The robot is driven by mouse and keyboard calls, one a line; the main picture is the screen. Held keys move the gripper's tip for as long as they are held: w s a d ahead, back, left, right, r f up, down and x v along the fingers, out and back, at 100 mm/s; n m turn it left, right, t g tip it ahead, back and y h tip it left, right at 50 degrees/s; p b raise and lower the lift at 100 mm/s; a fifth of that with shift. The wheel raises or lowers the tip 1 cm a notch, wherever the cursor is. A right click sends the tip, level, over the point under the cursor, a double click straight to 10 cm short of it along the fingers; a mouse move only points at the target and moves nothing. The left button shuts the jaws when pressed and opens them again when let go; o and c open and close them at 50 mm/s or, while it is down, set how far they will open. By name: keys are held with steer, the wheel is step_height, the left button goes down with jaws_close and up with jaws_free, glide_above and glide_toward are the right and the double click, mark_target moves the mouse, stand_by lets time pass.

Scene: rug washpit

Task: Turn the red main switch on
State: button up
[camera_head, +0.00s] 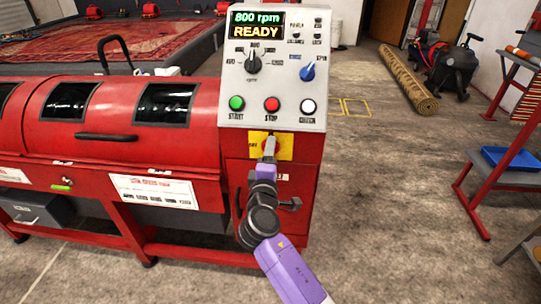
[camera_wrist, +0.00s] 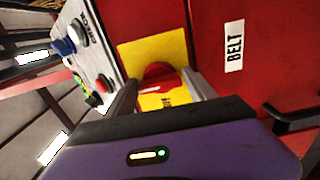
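The red main switch (camera_wrist: 158,71) sits on a yellow plate (camera_wrist: 145,52) on the red front of the machine's control cabinet, just below the grey panel. In the head view the yellow plate (camera_head: 286,147) shows, with the switch mostly hidden behind my gripper (camera_head: 269,147). In the wrist view my gripper (camera_wrist: 161,82) points at the plate with its fingers apart, one to each side of the switch. I see no clear contact between fingers and switch. The switch's exact angle cannot be told.
Above is the sloped control panel (camera_head: 277,88) with green, red and white buttons, a black knob, a blue knob and a display reading "800 rpm READY". A black handle (camera_wrist: 290,118) juts out right of the BELT label (camera_wrist: 234,46). Open floor lies to the right.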

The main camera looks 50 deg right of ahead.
steer(key=shift+o, duration=1.1)
steer(key=shift+a, duration=0.15)
steer(key=v, duration=0.7)
steer(key=shift+s+a, duration=0.2)
steer(key=shift+s, duration=0.05)
